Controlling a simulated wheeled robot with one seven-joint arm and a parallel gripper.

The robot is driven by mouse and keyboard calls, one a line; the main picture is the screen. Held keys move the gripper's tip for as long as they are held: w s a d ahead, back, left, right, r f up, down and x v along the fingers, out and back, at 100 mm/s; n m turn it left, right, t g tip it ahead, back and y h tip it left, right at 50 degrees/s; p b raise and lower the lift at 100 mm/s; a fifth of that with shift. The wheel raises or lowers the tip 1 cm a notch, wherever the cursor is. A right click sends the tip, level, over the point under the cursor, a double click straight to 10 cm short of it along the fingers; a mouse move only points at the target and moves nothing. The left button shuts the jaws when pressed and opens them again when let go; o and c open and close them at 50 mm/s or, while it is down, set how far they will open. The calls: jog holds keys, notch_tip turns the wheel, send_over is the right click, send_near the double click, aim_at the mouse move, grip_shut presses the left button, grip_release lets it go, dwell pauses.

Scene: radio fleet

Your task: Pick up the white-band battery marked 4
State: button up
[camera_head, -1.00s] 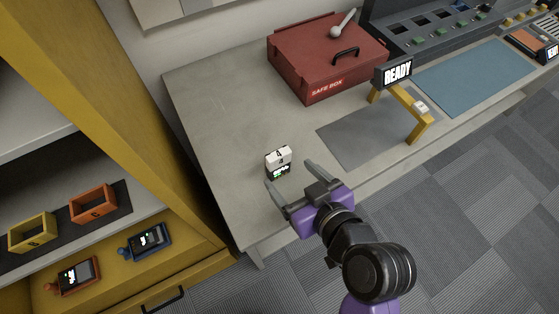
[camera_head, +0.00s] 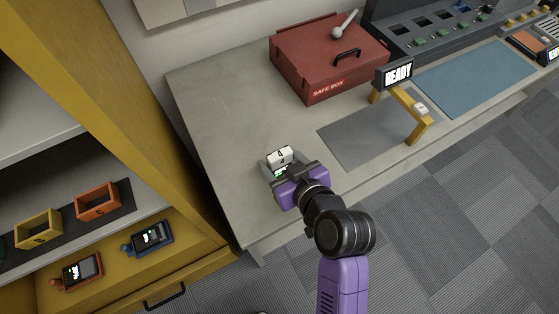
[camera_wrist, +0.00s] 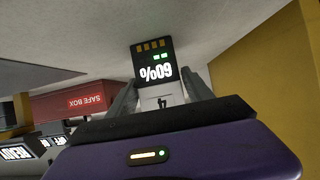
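The white-band battery marked 4 (camera_head: 279,156) stands on the grey bench near its left end. In the wrist view a small gap seems to show between the battery and the fingers of my gripper (camera_wrist: 160,90). The battery's lower part is partly hidden by my gripper in the head view.
A red safe box (camera_head: 328,58) stands at the back of the bench. A yellow stand with a READY sign (camera_head: 398,73) is on a grey mat (camera_head: 350,137) to the right. A yellow shelf (camera_head: 120,100) with radios stands at the left.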

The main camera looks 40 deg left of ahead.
jog(key=c, duration=1)
jog(key=shift+c, duration=0.2)
